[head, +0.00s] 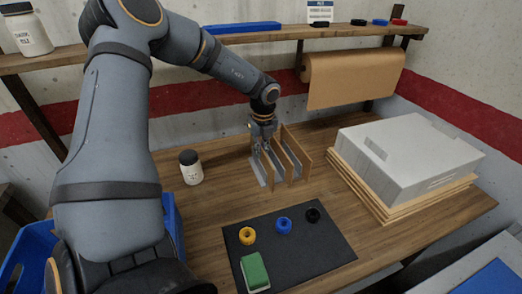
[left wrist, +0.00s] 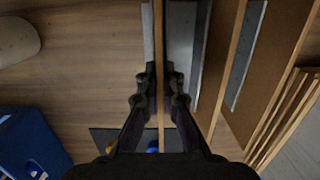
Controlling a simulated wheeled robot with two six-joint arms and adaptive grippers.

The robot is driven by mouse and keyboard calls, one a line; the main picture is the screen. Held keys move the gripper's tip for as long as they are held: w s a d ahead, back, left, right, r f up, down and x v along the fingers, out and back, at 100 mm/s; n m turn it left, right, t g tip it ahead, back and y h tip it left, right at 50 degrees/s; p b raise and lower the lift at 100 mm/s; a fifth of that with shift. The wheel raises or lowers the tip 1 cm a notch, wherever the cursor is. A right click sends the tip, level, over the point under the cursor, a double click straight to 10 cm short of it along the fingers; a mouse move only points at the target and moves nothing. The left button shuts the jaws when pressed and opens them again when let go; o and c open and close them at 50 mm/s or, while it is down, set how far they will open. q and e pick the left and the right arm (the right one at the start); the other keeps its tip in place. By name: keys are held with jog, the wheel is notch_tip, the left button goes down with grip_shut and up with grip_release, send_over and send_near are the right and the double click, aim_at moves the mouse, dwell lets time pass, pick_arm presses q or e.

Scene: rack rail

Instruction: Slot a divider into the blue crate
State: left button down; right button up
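Several thin brown dividers (head: 298,158) stand upright, side by side, in a rack with grey metal strips near the middle of the wooden table. My left gripper (head: 263,142) reaches down to the leftmost divider from above. In the left wrist view its fingers (left wrist: 160,80) lie close on both sides of that divider's thin edge (left wrist: 159,50) and appear shut on it. The divider still stands among the rack strips. The blue crate (head: 172,222) is at the lower left, largely hidden behind my left arm; it also shows in the left wrist view (left wrist: 30,145). My right gripper is not in view.
A dark-lidded white jar (head: 190,168) stands left of the rack. A black mat (head: 315,242) with coloured rings and a green block (head: 255,272) lies in front. A grey box (head: 410,150) on boards stands right. A shelf (head: 240,38) and paper roll (head: 350,78) are behind.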

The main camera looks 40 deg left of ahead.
pick_arm(q)
jog(key=shift+f, duration=0.25)
jog(key=c, duration=1.5)
grip_release()
jog(key=shift+r, duration=0.1)
